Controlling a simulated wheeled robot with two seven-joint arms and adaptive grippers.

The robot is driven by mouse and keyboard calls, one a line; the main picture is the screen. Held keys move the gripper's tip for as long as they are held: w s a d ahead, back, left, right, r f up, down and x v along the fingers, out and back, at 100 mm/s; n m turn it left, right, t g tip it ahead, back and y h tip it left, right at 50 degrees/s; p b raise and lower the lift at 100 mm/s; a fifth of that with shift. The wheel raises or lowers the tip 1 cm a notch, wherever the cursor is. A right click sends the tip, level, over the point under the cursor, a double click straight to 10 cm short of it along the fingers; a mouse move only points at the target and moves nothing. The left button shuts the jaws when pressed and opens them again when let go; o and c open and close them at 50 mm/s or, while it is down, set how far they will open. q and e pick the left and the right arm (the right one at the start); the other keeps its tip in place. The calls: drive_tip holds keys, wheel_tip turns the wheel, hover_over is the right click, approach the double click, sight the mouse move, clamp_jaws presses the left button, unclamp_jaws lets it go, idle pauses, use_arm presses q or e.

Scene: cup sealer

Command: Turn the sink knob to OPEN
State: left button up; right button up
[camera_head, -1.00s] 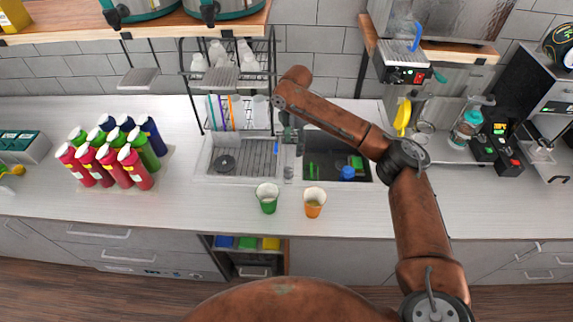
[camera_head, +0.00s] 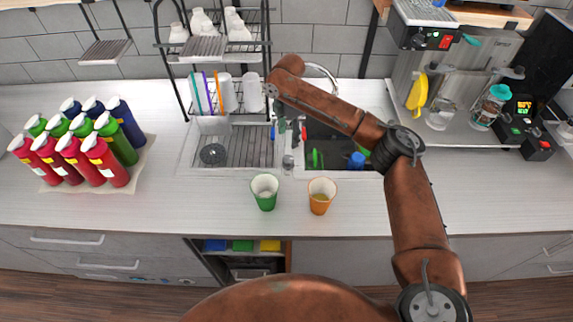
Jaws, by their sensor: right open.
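The sink has a pale ribbed left side (camera_head: 238,150) and a dark right basin (camera_head: 335,135). Its chrome faucet (camera_head: 322,70) curves up behind my right forearm. My right arm reaches across the dark basin, and my right gripper (camera_head: 283,118) points down over the divider at the back of the sink. It is small and partly hidden by my wrist; it looks open, with nothing seen in it. A small red mark (camera_head: 303,132) and a blue mark (camera_head: 272,131) show beside it. I cannot make out the knob clearly or tell whether the gripper touches it. My left gripper is out of view.
A green cup (camera_head: 264,192) and an orange cup (camera_head: 321,196) stand on the counter in front of the sink. A dish rack (camera_head: 180,75) rises behind the left side. Machines stand at right. A blue item (camera_head: 356,160) is in the basin.

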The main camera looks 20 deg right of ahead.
drive_tip(key=b, duration=0.2)
hover_over(288, 159)
wheel_tip(288, 159, down, 5)
drive_tip(key=shift+r, duration=0.1)
drive_tip(key=shift+f+b, duration=0.35)
drive_tip(key=shift+b, duration=0.15)
drive_tip(key=shift+f, duration=0.45)
wheel_tip(288, 159, down, 6)
drive_tip(key=shift+r, duration=0.1)
drive_tip(key=shift+f, duration=0.5)
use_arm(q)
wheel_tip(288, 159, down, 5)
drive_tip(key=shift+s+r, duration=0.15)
use_arm(e)
drive_tip(key=c, duration=1.1)
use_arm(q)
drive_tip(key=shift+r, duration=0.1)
use_arm(e)
drive_tip(key=shift+c, duration=0.3)
